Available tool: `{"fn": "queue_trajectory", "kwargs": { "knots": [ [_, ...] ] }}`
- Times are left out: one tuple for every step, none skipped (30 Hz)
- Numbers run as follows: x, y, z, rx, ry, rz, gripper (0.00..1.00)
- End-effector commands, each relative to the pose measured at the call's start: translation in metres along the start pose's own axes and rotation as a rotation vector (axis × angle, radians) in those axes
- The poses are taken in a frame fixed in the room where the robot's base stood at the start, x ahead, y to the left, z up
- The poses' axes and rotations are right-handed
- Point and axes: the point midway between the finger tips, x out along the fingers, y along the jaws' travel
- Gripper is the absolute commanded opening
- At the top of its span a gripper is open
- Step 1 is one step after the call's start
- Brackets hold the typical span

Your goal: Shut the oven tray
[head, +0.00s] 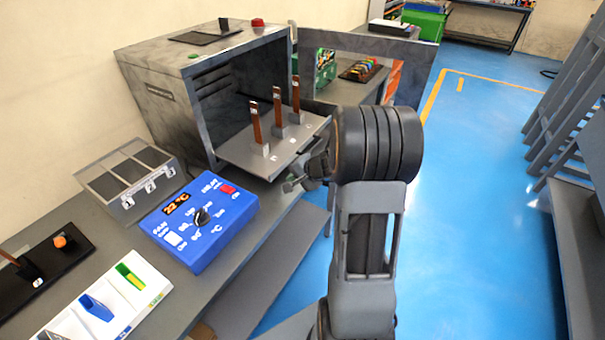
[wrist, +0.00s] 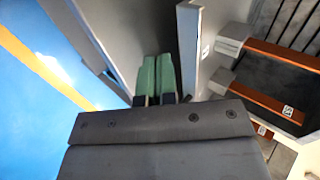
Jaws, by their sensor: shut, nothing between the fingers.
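The grey oven (head: 160,100) stands on the bench with its front open. Its door (head: 365,43) is swung out to the right. The oven tray (head: 238,152) is pulled out of the oven and carries three upright brown bars (head: 278,106) in grey holders. My gripper (head: 296,184) is by the tray's front edge, its fingers partly hidden by my wrist. In the wrist view, the green fingertips (wrist: 155,72) are together and empty, just left of the tray's upright front plate (wrist: 189,50). I cannot tell whether they touch it. The bars (wrist: 283,54) show on the right.
A blue control box (head: 198,220) reading 22 °C and a grey compartment box (head: 130,180) stand on the bench left of the tray. A white holder (head: 105,305) lies nearer. The blue floor (head: 470,210) at the right is clear.

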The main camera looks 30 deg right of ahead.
Motion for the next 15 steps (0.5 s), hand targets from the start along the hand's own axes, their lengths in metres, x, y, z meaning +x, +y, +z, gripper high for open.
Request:
{"fn": "queue_trajectory", "kwargs": {
  "knots": [
    [0.006, -0.004, 0.001, -0.002, -0.003, 0.002, 0.0],
    [0.008, -0.008, 0.001, -0.002, -0.003, 0.001, 0.0],
    [0.012, -0.012, 0.001, -0.002, -0.003, 0.0, 0.0],
    [0.015, -0.015, 0.001, -0.002, -0.002, 0.0, 0.0],
    [0.017, -0.016, 0.001, -0.002, -0.002, 0.002, 0.0],
    [0.02, -0.019, 0.001, -0.002, -0.002, 0.002, 0.0],
    [0.022, -0.021, 0.001, -0.002, -0.002, 0.001, 0.0],
    [0.024, -0.022, 0.001, -0.002, -0.001, 0.0, 0.0],
    [0.026, -0.024, 0.001, -0.001, -0.001, 0.0, 0.0],
    [0.027, -0.025, 0.001, -0.001, -0.001, 0.001, 0.0],
    [0.028, -0.025, 0.001, 0.0, -0.001, 0.001, 0.0],
    [0.029, -0.026, 0.001, -0.001, -0.001, 0.001, 0.0],
    [0.03, -0.026, 0.001, -0.001, -0.001, 0.001, 0.0],
    [0.031, -0.027, 0.001, -0.001, -0.001, 0.001, 0.0],
    [0.031, -0.027, 0.001, -0.001, -0.001, 0.001, 0.0]
  ]
}}
